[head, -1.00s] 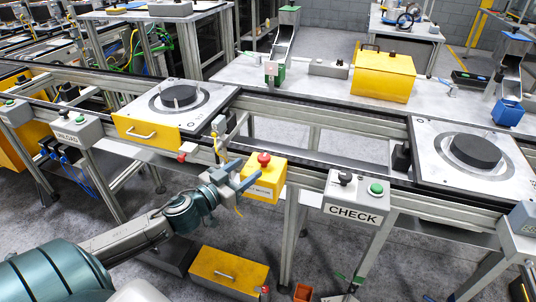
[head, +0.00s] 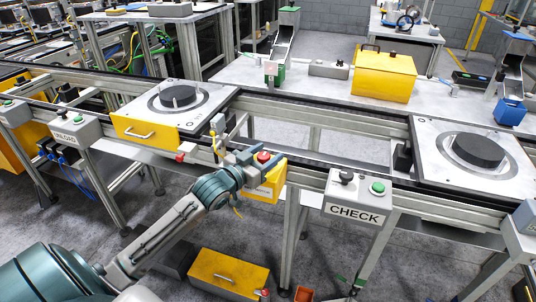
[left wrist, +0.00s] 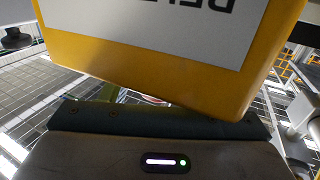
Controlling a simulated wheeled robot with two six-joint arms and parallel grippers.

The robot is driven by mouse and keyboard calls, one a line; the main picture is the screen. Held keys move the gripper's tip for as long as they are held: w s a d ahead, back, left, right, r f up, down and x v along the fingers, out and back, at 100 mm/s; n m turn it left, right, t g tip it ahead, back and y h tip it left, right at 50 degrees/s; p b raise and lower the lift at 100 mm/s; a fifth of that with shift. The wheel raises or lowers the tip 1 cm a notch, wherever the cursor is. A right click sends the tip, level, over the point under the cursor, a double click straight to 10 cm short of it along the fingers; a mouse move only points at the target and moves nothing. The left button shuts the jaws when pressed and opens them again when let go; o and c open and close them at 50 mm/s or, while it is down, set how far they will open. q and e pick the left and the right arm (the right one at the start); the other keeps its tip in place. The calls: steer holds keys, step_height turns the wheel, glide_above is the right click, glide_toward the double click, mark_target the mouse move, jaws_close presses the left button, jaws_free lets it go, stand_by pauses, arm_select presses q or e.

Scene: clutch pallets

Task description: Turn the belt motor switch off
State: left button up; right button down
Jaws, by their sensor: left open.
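The belt motor switch is a yellow box (head: 270,187) with a red knob (head: 263,157) on top, mounted at the front rail of the conveyor. Its left side and part of its label are hidden by my left gripper (head: 246,158), which is open and beside the box's upper left, close to the red knob. I cannot tell whether it touches. In the left wrist view the yellow box (left wrist: 255,75) fills the upper part, with its white label upside down and cut off. The knob is out of that view. My right gripper is not in view.
A CHECK control box (head: 358,196) with a black switch and green button stands to the right. A yellow drawer front (head: 146,136) and an UNLOAD box (head: 77,130) are to the left. Conveyor rails run behind the switch. A yellow case (head: 229,272) lies below.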

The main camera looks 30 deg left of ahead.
arm_select(q)
steer(key=shift+w+d, duration=0.1)
steer(key=shift+w, duration=0.4)
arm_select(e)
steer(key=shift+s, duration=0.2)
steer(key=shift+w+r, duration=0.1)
